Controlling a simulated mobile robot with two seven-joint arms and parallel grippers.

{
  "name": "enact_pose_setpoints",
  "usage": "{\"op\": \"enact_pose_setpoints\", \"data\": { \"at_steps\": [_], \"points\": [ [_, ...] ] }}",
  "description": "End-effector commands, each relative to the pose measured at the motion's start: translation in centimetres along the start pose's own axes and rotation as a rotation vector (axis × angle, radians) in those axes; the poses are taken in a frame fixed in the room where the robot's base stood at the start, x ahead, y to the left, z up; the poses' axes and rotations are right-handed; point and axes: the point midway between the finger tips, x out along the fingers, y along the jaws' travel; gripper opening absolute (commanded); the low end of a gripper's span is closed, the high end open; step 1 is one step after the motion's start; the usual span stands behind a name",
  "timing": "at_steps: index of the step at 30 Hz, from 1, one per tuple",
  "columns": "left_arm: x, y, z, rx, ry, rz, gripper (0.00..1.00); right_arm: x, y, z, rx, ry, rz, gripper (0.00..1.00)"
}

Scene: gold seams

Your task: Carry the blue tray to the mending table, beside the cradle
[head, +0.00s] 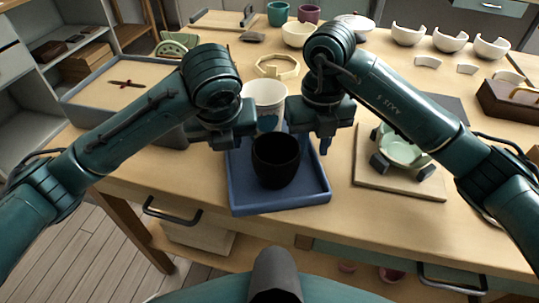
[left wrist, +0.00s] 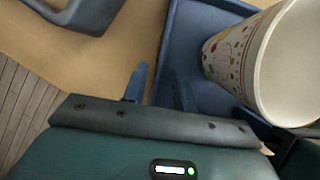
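The blue tray (head: 278,202) lies on the wooden table in front of me. A black cup (head: 275,160) and a white patterned cup (head: 266,95) stand in it. My left gripper (head: 228,143) is at the tray's left wall. In the left wrist view its fingers (left wrist: 159,90) are apart, one on each side of that wall. My right gripper (head: 314,140) is low at the tray's right wall, with its fingers seemingly apart; contact is unclear. A pale board (head: 385,178) at right bears a green bowl (head: 403,148) among dark pads, possibly the cradle.
A box-like tray (head: 82,100) with a sandy surface stands at left. A wooden ring (head: 277,66) lies behind the cups. Broken white bowls (head: 450,40) and a brown box (head: 508,102) are at back right. Drawer handles (head: 170,214) project from the table front.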

Motion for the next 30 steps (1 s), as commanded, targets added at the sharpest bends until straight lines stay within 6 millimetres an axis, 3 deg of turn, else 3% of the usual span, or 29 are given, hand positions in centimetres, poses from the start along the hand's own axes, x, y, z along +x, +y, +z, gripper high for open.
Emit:
{"op": "enact_pose_setpoints", "data": {
  "at_steps": [18, 25, 30],
  "points": [
    [-10.0, 0.1, 0.1, 0.000, -0.004, 0.003, 0.28, 0.0, 0.0, 0.0, 0.000, 0.000, 0.000, 0.28],
    [-11.1, 0.1, 0.0, 0.000, 0.000, 0.003, 0.28, -0.5, 0.0, 0.1, 0.001, -0.003, -0.001, 0.28],
    [-11.2, 0.1, 0.0, 0.000, 0.001, 0.003, 0.28, -3.0, -0.1, 0.1, 0.001, -0.007, -0.003, 0.28]
  ]
}}
